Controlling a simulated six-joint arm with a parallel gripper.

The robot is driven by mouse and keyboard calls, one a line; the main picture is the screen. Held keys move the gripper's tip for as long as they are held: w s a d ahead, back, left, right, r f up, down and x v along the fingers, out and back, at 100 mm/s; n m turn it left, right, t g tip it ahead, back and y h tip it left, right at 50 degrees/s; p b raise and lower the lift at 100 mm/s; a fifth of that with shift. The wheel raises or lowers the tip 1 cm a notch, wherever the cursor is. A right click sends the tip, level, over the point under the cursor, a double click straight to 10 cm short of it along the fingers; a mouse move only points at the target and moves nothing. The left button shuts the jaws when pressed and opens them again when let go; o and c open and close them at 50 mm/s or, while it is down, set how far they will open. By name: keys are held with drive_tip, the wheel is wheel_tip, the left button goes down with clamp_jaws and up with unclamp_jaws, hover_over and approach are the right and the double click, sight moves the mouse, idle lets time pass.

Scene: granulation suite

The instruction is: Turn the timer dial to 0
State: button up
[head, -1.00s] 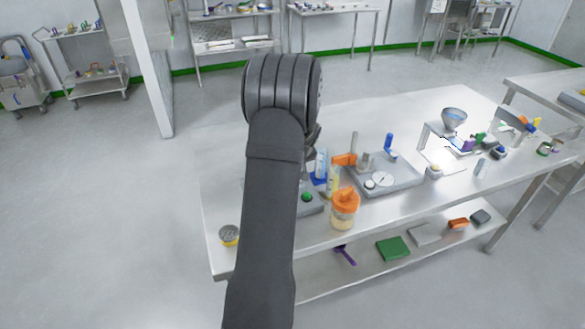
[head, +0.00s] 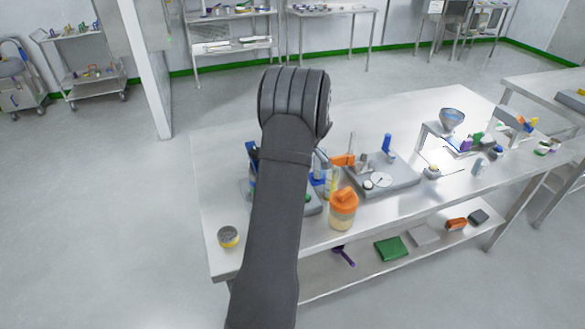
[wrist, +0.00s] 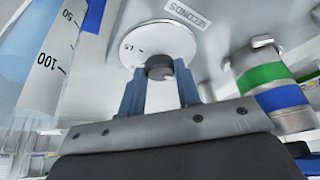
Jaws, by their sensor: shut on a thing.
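The timer dial (wrist: 158,38) is a white disc with dark tick marks and numbers in the wrist view, on a pale panel with a label reading SECONDS (wrist: 190,13). A dark round knob (wrist: 159,66) stands at its front. My gripper (wrist: 159,82) has its two blue-grey fingers shut on this knob, one finger on each side. The disc's lower part is hidden behind the knob and fingers. Only part of the numbering reads, so I cannot tell the setting. In the head view my own arm hides the gripper and the dial.
In the wrist view a graduated cylinder (wrist: 45,55) stands close on the left, and a container with green and blue bands (wrist: 272,88) on the right. In the head view an orange-lidded jar (head: 343,210) and a grey device (head: 395,180) stand right of my arm.

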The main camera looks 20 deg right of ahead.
idle(0.4)
drive_tip(key=o, duration=1)
drive_tip(key=shift+c, duration=0.2)
drive_tip(key=v, duration=1.7)
drive_tip(key=shift+r, duration=0.2)
drive_tip(key=shift+f, duration=0.1)
drive_tip(key=x, duration=1.7)
drive_tip(key=shift+f, duration=0.1)
